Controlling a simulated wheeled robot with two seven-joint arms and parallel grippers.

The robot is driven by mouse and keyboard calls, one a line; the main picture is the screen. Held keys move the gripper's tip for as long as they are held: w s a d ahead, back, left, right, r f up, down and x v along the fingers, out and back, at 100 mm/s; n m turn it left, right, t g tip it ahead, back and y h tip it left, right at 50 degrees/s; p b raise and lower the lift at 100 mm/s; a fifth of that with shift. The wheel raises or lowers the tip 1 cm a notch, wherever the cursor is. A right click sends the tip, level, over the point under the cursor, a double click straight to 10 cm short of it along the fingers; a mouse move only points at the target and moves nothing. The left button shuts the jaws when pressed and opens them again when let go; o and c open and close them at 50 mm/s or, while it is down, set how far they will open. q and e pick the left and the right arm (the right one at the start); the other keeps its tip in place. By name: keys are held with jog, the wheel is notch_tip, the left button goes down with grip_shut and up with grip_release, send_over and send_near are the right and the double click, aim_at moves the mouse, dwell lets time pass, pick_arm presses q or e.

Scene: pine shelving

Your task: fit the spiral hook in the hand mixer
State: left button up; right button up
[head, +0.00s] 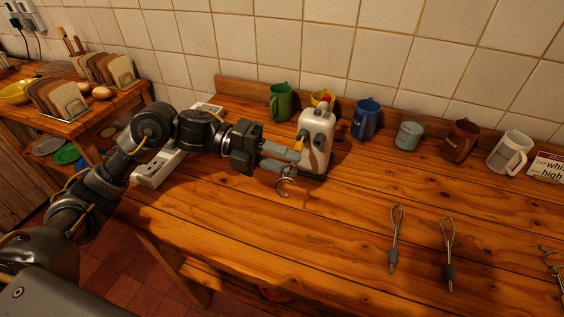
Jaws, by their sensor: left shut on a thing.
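The hand mixer (316,124), a cream-white body with a red part on top, stands upright on the dark base at the back middle of the wooden worktop. My left gripper (294,158) reaches in from the left and is shut on a spiral hook (284,187). The hook's curled metal end hangs below the fingers, just in front of the mixer. The fingers cover the hook's upper end and part of the mixer's front, so I cannot tell whether hook and mixer touch. My right gripper is not in view.
Two whisks (395,238) lie at the right front, and other curled metal (552,262) is at the right edge. Several mugs, from green (280,102) to white (509,152), line the back. A power strip (158,168) lies under my left arm. The front middle is clear.

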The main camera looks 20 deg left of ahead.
pick_arm(q)
jog(key=shift+s+d+f, duration=0.25)
jog(key=shift+d+f, duration=0.1)
jog(key=shift+f, duration=0.05)
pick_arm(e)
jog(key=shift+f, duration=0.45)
